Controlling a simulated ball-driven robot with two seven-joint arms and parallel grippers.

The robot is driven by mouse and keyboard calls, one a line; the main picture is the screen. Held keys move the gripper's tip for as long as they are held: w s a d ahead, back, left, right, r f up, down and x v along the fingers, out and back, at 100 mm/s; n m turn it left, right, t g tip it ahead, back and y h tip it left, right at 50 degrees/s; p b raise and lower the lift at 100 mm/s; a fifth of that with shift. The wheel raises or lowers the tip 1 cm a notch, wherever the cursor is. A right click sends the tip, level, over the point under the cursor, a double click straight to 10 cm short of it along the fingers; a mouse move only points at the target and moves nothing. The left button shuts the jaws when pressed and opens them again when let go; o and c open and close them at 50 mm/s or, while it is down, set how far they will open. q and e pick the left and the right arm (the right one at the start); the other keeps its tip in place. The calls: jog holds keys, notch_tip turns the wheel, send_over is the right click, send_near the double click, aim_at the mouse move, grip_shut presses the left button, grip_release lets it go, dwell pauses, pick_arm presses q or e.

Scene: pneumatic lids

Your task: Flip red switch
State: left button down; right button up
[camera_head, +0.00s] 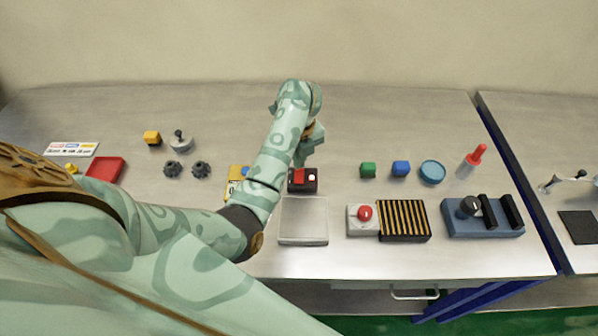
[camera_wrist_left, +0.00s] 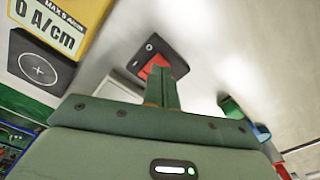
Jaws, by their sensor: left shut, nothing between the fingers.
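The red switch (camera_head: 300,186) is a small black box with a red rocker and a pale round spot on top. It sits on the steel table near the middle of the head view. The wrist view shows its black housing (camera_wrist_left: 176,60) and its red rocker (camera_wrist_left: 152,68), partly covered by my fingers. My left gripper (camera_head: 302,158) is over the back of the switch, fingers pointing down. In the wrist view its fingers (camera_wrist_left: 162,88) are shut together, empty, and overlap the red rocker; I cannot tell whether they touch it. My right gripper is not in view.
A grey plate (camera_head: 303,222) lies just in front of the switch. A yellow device (camera_head: 236,172) is to its left, partly behind my arm. A box with a red button (camera_head: 365,213) stands to the right. Behind the switch the table is clear.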

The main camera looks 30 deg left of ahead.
pick_arm(q)
jog(key=shift+f+b, duration=0.8)
jog(key=shift+f, duration=0.15)
dwell(0.4)
notch_tip(320, 180, up, 7)
jog(key=p, duration=0.6)
jog(key=shift+r+p, duration=0.15)
jog(key=shift+p, duration=0.2)
